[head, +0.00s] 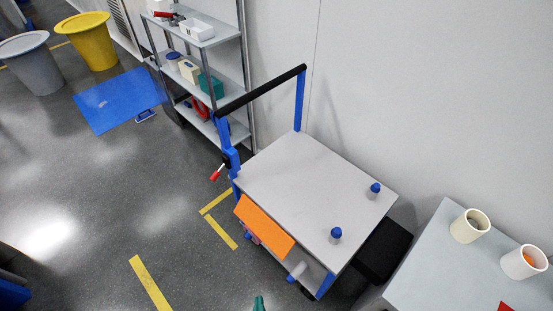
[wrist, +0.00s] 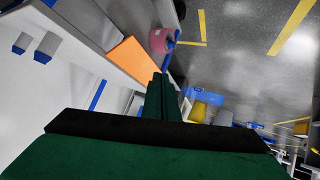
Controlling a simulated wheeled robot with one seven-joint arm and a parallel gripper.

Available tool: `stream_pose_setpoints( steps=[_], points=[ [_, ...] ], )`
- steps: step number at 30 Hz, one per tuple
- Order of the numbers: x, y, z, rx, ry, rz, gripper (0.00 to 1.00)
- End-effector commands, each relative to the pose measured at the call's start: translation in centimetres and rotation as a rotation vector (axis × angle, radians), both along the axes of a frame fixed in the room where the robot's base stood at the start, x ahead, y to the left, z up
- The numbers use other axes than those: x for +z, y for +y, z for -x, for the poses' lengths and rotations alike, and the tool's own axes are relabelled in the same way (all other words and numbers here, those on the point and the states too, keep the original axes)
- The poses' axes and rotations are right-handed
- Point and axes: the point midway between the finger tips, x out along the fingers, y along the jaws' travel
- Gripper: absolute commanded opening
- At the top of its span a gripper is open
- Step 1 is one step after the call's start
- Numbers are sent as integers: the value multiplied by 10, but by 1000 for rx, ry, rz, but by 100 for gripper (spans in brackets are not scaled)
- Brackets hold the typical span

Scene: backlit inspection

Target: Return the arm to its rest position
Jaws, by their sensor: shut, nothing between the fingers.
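My gripper (wrist: 161,82) shows in the wrist view as two dark green fingers lying together, shut with nothing between them. In the head view only a small green tip of my gripper (head: 259,303) shows at the bottom edge, in front of the cart; the rest of my arm is out of frame. In the wrist view the fingers appear over the floor and the cart's side, close to the orange panel (wrist: 132,62); I cannot tell the distance.
A grey-topped cart (head: 300,185) with a black handle bar carries two blue-capped items (head: 336,234). A side table (head: 425,275) with two cups stands at right. A shelf (head: 215,72) stands behind. Floor at left is open up to the blue panel (head: 119,100) and bins.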

Motion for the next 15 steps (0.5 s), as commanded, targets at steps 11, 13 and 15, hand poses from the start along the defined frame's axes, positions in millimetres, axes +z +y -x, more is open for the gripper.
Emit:
stream_pose_setpoints(
  steps=[11, 13, 15],
  points=[
    [128, -37, 70, -164, -253, -231, 0],
    [150, -43, 77, -190, -294, -257, 0],
    [167, -48, 83, -209, -328, -276, 0]
  ],
)
